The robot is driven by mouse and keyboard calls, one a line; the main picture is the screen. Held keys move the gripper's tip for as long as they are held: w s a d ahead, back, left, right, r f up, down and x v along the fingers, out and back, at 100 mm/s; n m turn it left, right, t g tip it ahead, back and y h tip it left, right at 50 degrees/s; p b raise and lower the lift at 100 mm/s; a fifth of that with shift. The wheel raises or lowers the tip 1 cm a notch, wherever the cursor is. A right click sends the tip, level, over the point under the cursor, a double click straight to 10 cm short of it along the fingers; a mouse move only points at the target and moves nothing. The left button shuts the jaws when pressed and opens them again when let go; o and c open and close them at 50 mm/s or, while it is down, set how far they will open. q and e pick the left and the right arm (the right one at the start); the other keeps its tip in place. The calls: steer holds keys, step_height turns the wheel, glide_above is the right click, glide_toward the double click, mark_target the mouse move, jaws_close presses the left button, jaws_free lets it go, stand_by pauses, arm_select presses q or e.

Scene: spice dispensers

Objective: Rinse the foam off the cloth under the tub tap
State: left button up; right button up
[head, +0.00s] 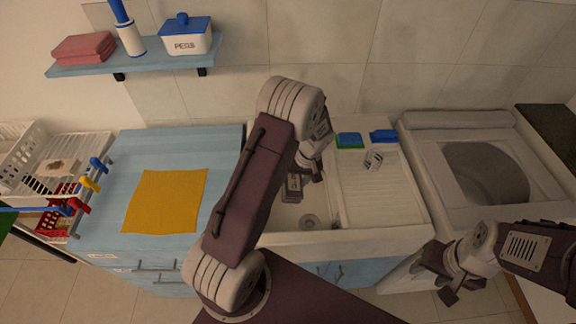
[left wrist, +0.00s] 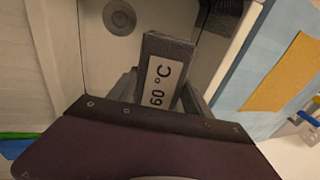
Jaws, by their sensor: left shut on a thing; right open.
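The tap cannot be made out; my left arm covers part of the tub. My right gripper (head: 441,282) is open and empty, at the lower right.
A yellow cloth (head: 165,202) lies flat on the blue cabinet (head: 228,150). A ribbed drainboard (head: 380,195) right of the tub bears a green-and-blue sponge (head: 349,140) and a blue item (head: 384,136). A washing machine (head: 455,165) stands further right. A rack with pegs (head: 75,187) stands left.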

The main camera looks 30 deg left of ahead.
mark_target(290, 193)
arm_select(q)
steer(key=shift+r, duration=0.1)
steer(key=shift+s+d+r, duration=0.2)
steer(key=shift+s+r, duration=0.05)
steer(key=shift+r, duration=0.05)
steer(key=shift+s+d+r+p, duration=0.25)
steer(key=shift+s+d+r, duration=0.1)
steer(key=shift+s+r, duration=0.25)
steer(key=shift+s+d+r+p, duration=0.3)
steer(key=shift+s+r, duration=0.2)
steer(key=shift+s, duration=0.2)
steer(key=shift+s+d+r+p, duration=0.2)
steer(key=shift+s+d+r, duration=0.2)
steer(key=shift+s+r, duration=0.2)
